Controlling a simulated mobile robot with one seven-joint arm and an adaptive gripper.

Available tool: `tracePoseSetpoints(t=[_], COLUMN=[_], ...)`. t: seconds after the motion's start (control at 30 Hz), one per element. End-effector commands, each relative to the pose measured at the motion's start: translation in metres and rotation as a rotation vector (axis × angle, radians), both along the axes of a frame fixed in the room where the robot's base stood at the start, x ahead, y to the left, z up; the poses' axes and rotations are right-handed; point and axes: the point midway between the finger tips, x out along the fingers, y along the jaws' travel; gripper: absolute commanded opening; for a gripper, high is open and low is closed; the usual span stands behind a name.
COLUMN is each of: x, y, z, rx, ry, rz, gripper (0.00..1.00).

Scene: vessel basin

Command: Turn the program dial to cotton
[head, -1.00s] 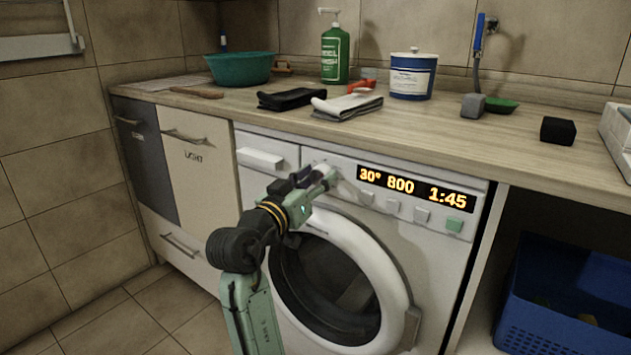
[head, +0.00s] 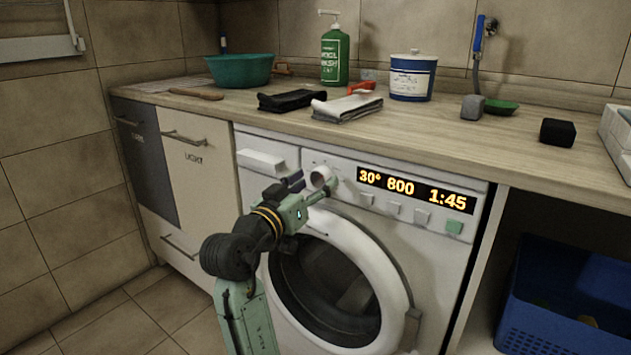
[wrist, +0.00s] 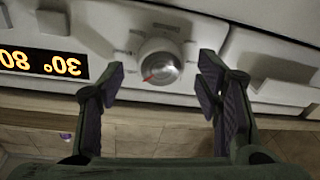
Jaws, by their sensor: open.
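The program dial (head: 321,178) is a round pale knob on the washing machine's front panel, left of the display. In the wrist view the dial (wrist: 160,66) shows a silvery face with a red mark pointing to the picture's lower left. Small labels around it are too blurred to read. My gripper (head: 308,186) is open in front of the dial. In the wrist view my gripper's fingers (wrist: 163,72) stand one on each side of the dial with clear gaps. The lit display (head: 415,188) reads 30°, 800 and 1:45.
A detergent drawer (head: 261,160) lies left of the dial, and several buttons (head: 393,208) sit below the display. The round door (head: 340,290) is below my gripper. The countertop (head: 430,125) above holds a basin, bottle, tub and cloths. A blue crate (head: 560,300) stands at the right.

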Motion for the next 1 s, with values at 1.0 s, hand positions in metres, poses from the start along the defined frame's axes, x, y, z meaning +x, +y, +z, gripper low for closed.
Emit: tracePoseSetpoints(t=[1.0], x=[-0.092], y=[0.057], z=[-0.007], rx=[-0.001], ry=[-0.005], rz=[0.007], gripper=[0.59])
